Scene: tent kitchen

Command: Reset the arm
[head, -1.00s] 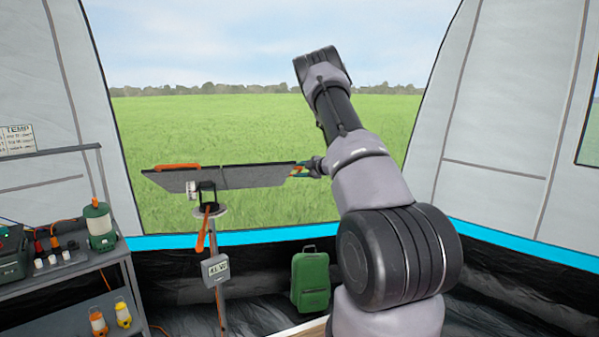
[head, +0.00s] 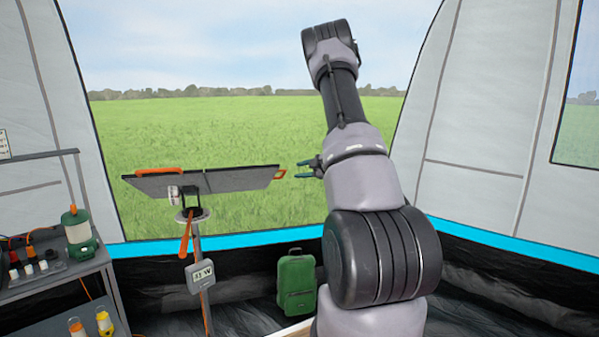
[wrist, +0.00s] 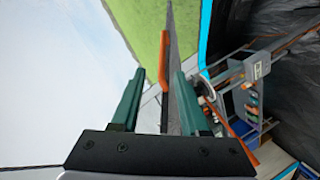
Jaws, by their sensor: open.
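My gripper (head: 308,166) is open and empty, its teal fingers pointing left toward the dark flat panel (head: 232,178). In the head view a small gap lies between the fingertips and the orange handle (head: 279,174) at the panel's right end. In the wrist view my gripper (wrist: 158,92) shows both fingers apart, with the panel (wrist: 182,80) seen edge-on beyond the space between them. My arm rises on the right of the head view and bends over at the top.
The panel sits on a stand (head: 201,252) with a small display (head: 201,276). A grey shelf (head: 90,268) with a green lantern (head: 77,226) stands at the left. A green case (head: 296,284) is on the floor. Open field lies beyond the tent opening.

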